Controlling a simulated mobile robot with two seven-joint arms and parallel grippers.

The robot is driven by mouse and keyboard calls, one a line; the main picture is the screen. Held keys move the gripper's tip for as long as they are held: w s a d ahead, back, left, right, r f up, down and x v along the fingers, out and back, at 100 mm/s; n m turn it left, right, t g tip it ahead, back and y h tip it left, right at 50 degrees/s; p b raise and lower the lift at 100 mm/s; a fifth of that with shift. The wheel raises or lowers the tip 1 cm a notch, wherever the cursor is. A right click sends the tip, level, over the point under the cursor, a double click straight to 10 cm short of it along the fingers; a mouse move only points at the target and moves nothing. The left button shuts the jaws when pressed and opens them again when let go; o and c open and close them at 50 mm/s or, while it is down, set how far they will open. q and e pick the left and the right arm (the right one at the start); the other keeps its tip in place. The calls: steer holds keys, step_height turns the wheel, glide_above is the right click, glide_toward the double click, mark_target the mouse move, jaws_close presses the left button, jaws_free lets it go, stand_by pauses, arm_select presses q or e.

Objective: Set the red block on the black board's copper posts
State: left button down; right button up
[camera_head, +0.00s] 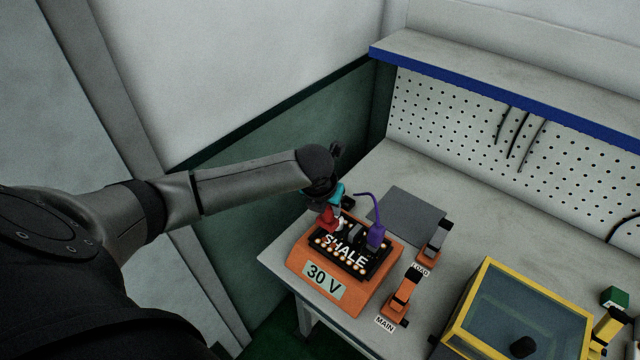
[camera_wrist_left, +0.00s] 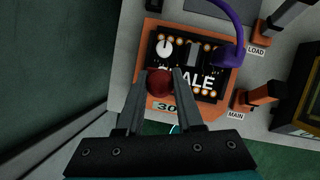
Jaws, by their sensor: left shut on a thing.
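The black board (camera_head: 350,262), lettered SHALE, lies on an orange base marked 30 V (camera_head: 312,286), with copper posts along its edges. My left gripper (camera_head: 331,208) is over the board's left end, shut on the red block (camera_head: 327,218). In the left wrist view the red block (camera_wrist_left: 159,82) sits between the two fingers (camera_wrist_left: 160,90), in front of the board (camera_wrist_left: 190,66). I cannot tell whether it touches the posts. A purple plug (camera_head: 376,236) with a cable stands at the board's right end. My right gripper is not in view.
Orange switches labelled LOAD (camera_head: 436,240) and MAIN (camera_head: 402,297) stand right of the base. A grey mat (camera_head: 408,215) lies behind. A yellow-framed box (camera_head: 520,312) fills the front right.

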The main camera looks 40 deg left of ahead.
mark_target(328, 221)
arm_select(q)
steer(key=shift+w+d, duration=0.1)
steer(key=shift+d, duration=0.05)
steer(key=shift+r+p, duration=0.1)
steer(key=shift+p, duration=0.3)
steer(key=shift+f+b, duration=1.55)
steer(key=shift+f, duration=1.6)
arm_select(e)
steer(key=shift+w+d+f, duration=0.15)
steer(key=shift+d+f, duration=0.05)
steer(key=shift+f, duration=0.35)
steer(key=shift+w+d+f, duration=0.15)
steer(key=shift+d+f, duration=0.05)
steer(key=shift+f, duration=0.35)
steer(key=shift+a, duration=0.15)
arm_select(q)
steer(key=shift+f+b, duration=0.3)
steer(key=shift+f, duration=0.15)
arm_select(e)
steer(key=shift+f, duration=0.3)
arm_select(q)
steer(key=shift+c, duration=2.3)
jaws_free()
